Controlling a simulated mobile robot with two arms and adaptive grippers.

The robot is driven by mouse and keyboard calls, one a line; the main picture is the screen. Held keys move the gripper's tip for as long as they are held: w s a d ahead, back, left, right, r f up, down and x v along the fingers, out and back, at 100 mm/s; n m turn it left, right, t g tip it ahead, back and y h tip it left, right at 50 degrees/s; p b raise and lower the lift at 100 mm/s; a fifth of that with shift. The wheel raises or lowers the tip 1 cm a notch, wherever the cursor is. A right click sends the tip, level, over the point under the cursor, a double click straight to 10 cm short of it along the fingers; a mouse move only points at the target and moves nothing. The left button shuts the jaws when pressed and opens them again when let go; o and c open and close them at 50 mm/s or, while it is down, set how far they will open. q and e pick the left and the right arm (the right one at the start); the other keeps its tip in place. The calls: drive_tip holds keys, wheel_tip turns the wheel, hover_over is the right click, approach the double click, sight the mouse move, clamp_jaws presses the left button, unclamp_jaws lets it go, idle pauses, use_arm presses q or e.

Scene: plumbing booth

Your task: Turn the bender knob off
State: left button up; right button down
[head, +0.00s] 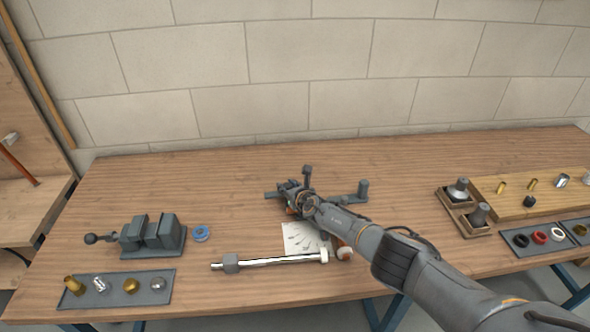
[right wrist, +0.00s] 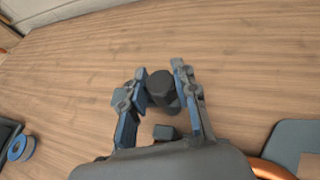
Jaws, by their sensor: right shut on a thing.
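The bender (head: 345,198) is a dark grey tool lying on the wooden bench, with an upright post (head: 363,187) at its right end. My right gripper (head: 291,187) is at the left part of the bender and hides much of it. In the right wrist view, its two fingers (right wrist: 160,82) are shut on a dark round knob (right wrist: 161,86), one finger on each side. A small dark block (right wrist: 166,132) shows just below the knob there. Another upright dark piece (head: 307,172) stands close behind the gripper. My left gripper is not in view.
A vise (head: 152,235), a blue tape roll (head: 201,233) and a tray of fittings (head: 125,302) are at the left. A metal pipe (head: 275,262) and a paper sheet (head: 300,238) lie in front. A wooden board (head: 540,183) with fittings is at the right. The back of the bench is clear.

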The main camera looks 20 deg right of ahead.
drive_tip(key=shift+r, duration=0.2)
drive_tip(key=shift+f+m+h+p, duration=0.1)
drive_tip(key=shift+m+h+p, duration=0.35)
drive_tip(key=shift+m+h, duration=0.2)
drive_tip(key=shift+w, duration=0.1)
drive_tip(key=c, duration=1)
unclamp_jaws()
drive_tip(key=shift+f, duration=0.1)
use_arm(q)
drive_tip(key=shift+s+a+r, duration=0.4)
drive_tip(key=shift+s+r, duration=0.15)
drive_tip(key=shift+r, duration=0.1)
